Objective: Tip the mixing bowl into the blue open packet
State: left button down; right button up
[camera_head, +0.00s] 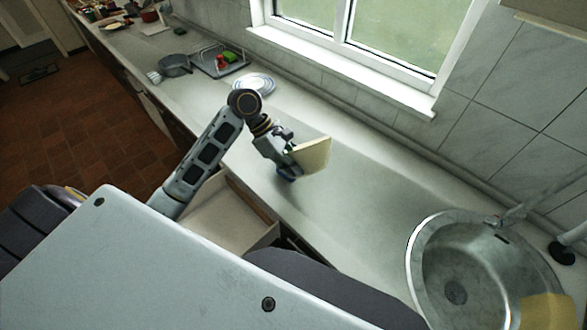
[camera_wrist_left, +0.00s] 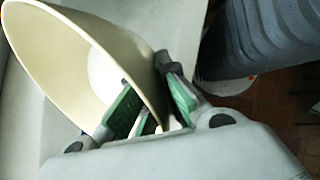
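The cream mixing bowl (camera_head: 314,155) is tilted steeply on its side above the counter in the head view. My left gripper (camera_head: 289,146) is shut on its rim. In the left wrist view, one green-padded finger of this gripper (camera_wrist_left: 150,103) is inside the bowl (camera_wrist_left: 62,45) and the other is outside the wall. A small dark blue thing (camera_head: 287,175) shows just below the gripper and bowl; it may be the blue packet, but its opening is hidden. My right gripper is not in view.
A round steel sink (camera_head: 455,292) is at the lower right, with a tap (camera_head: 515,212) behind it. Stacked plates (camera_head: 254,83), a drying rack (camera_head: 221,60) and a grey pot (camera_head: 174,65) stand farther back. A drawer (camera_head: 225,215) is open below. The counter between bowl and sink is clear.

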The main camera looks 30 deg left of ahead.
aim_at(289, 155)
pick_arm(q)
jog(key=shift+w+a+r+n+g+h, duration=0.1)
jog(key=shift+w+a+r+g+h, duration=0.2)
jog(key=shift+r, duration=0.25)
jog(key=shift+w+a+r+n+g+h, duration=0.1)
jog(key=shift+w+a+r+g+h, duration=0.15)
jog(key=shift+r+h, duration=0.25)
jog(key=shift+w+a+r+n+g+h, duration=0.1)
jog(key=shift+w+a+r+g+h, duration=0.1)
jog(key=shift+a+r+h, duration=0.25)
dwell(0.7)
jog(key=shift+w+a+r+g+h, duration=0.25)
jog(key=shift+w+a+r+h, duration=0.1)
jog(key=shift+r, duration=0.1)
jog(key=shift+w+a+r+g+h, duration=0.2)
jog(key=shift+a+r+h, duration=0.1)
jog(key=shift+r, duration=0.15)
dwell(0.6)
jog(key=shift+w+a+r+n+g+h, duration=0.2)
jog(key=shift+w+a+r+h, duration=0.2)
jog(key=shift+a, duration=0.2)
jog(key=shift+w+a+r+n+g+h, duration=0.2)
jog(key=shift+w+a+h, duration=0.1)
jog(key=shift+w+a, duration=0.25)
dwell(0.7)
